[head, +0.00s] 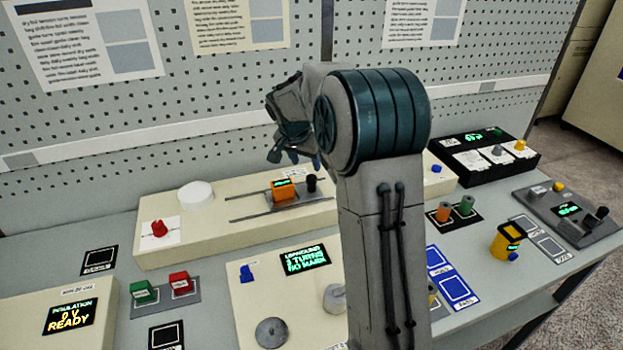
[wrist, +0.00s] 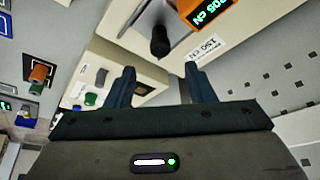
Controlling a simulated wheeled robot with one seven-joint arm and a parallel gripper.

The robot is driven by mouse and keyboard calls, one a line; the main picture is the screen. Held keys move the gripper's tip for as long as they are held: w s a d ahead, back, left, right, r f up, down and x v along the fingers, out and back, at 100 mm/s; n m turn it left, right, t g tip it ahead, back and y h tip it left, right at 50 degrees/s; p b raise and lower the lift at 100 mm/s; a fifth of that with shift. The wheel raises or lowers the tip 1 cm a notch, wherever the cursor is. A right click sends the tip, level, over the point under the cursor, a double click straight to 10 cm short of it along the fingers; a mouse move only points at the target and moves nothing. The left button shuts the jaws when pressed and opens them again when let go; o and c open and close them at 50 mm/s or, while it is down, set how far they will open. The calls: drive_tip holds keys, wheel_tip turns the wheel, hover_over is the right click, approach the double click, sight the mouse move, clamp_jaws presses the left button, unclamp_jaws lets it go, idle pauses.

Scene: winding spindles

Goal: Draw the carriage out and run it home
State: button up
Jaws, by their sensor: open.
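The carriage (head: 297,197) is a grey plate on two thin rails atop a long cream bench unit. It bears an orange block (head: 284,190) with a green display and an upright black knob (head: 311,184) to its right. The wrist view shows the orange block (wrist: 205,10), its display reading about 205 cN, and the black knob (wrist: 160,42) just beyond and between my fingers. My gripper (head: 284,158) is above the carriage, fingers pointing down. In the wrist view it (wrist: 159,78) is open and empty, apart from the knob. My arm hides the unit's right part.
A white round drum (head: 196,195) and a red knob (head: 159,228) are left on the unit. A pegboard wall (head: 250,100) stands close behind. In front are a panel with a green display (head: 305,258), green (head: 143,290) and red (head: 180,283) blocks. A black box (head: 485,157) stands right.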

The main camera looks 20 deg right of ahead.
sight(311, 178)
drive_tip(key=p+x, duration=0.2)
drive_tip(key=x, duration=0.8)
drive_tip(key=shift+w+d+f, duration=0.1)
drive_tip(key=shift+f, duration=0.15)
